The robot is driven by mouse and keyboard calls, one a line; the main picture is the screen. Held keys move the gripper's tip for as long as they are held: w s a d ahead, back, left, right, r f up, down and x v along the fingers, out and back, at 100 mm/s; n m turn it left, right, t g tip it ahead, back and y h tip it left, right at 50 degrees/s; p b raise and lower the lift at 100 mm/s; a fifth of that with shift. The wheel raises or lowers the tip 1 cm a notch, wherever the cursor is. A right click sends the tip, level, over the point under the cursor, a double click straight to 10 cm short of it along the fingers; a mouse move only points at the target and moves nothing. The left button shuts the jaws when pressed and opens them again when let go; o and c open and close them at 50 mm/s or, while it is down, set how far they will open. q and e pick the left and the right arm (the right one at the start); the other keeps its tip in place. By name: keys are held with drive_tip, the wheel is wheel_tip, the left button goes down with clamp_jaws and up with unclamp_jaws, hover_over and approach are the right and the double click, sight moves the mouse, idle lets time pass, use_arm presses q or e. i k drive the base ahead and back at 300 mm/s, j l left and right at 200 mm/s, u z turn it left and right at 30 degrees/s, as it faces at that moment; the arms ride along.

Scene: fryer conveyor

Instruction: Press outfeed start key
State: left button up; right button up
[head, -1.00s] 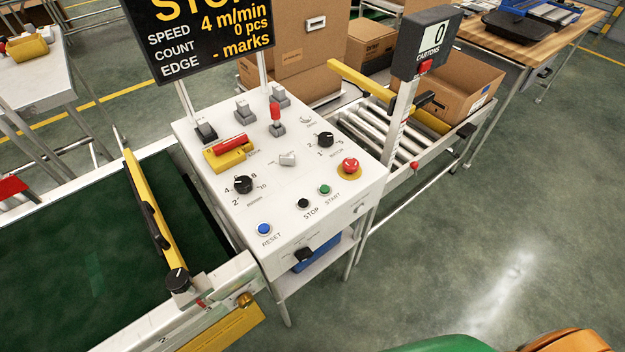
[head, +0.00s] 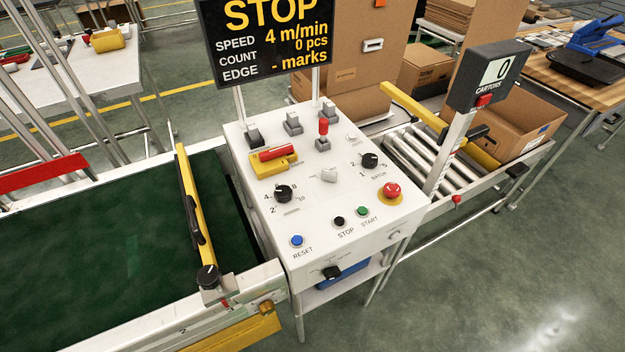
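A green button (head: 362,210) labelled START sits on the sloping white control panel (head: 325,245) in the head view. A black button (head: 338,221) labelled STOP is just left of it, and a blue button (head: 297,240) labelled RESET is further left. I read no "outfeed" label on any of them. A red mushroom button (head: 391,189) on a yellow base is above and right of the green button. The display (head: 268,42) above the panel reads STOP, 4 m/min, 0 pcs. Neither gripper is in view.
A green conveyor belt (head: 100,235) with a yellow guide bar (head: 187,205) lies left of the panel. The floor at lower right is clear.

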sight(362, 210)
drive_tip(key=l+u, duration=0.15)
drive_tip(key=l, duration=0.25)
drive_tip(key=k+l+u, duration=0.15)
drive_tip(key=l, duration=0.25)
drive_tip(key=l+u, duration=0.15)
drive_tip(key=l, duration=0.25)
drive_tip(key=k+l+u, duration=0.15)
drive_tip(key=l, duration=0.2)
drive_tip(key=k+l+u, duration=0.1)
drive_tip(key=l, duration=0.25)
drive_tip(key=k+l+u, duration=0.15)
drive_tip(key=l, duration=0.2)
